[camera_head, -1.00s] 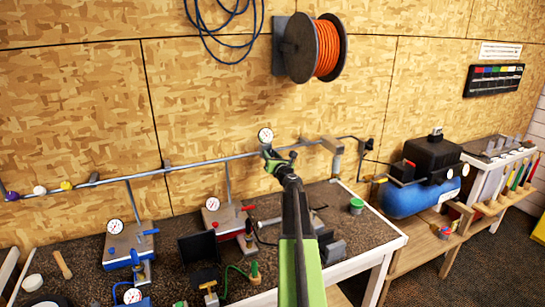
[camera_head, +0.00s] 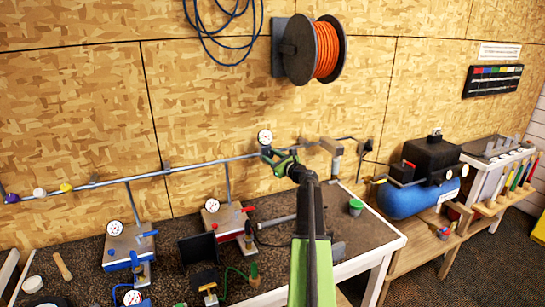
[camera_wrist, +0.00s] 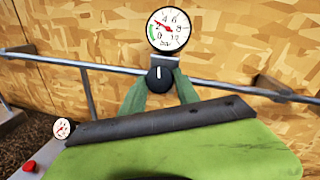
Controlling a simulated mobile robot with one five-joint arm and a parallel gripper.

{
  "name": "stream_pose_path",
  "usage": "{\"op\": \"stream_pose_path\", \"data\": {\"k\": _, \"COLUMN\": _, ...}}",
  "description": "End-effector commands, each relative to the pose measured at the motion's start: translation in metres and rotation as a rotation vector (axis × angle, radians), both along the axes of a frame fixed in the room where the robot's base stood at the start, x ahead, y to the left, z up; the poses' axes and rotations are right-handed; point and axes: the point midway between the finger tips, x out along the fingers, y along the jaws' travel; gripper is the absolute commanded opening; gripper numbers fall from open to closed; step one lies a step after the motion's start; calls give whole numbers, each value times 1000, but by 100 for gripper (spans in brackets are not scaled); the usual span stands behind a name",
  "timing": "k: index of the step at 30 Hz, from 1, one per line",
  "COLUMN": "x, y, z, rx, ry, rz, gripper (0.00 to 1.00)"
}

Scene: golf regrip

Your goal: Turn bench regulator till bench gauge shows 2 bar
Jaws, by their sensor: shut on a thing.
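The bench regulator is on the wall pipe, and its black knob (camera_wrist: 160,79) has a white mark pointing about straight up. The round white bench gauge (camera_wrist: 168,31) sits just above the knob, and also shows in the head view (camera_head: 265,137). Its red needle points to the upper left, past the upper end of the green band, near the 4. My gripper (camera_wrist: 160,92) is shut on the knob, with a green finger on each side. In the head view my gripper (camera_head: 279,158) is right below the gauge; the knob is mostly hidden there.
A grey pipe (camera_head: 140,176) runs along the wooden wall. Two units with gauges, one blue (camera_head: 131,245) and one red (camera_head: 228,220), stand on the bench to the left. A green-lidded cup (camera_head: 356,207) is at right. A blue compressor (camera_head: 412,198) stands further right.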

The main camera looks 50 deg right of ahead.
Motion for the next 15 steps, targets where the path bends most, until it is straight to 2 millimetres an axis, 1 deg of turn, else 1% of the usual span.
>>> {"op": "stream_pose_path", "data": {"k": 1, "x": -1, "y": -3, "z": 2, "rx": -29, "ry": 12, "rz": 13, "gripper": 0}}
{"op": "stream_pose_path", "data": {"k": 6, "x": -1, "y": -3, "z": 2, "rx": -125, "ry": 52, "rz": 65, "gripper": 0}}
{"op": "stream_pose_path", "data": {"k": 15, "x": -1, "y": -4, "z": 1, "rx": -224, "ry": 92, "rz": 120, "gripper": 0}}
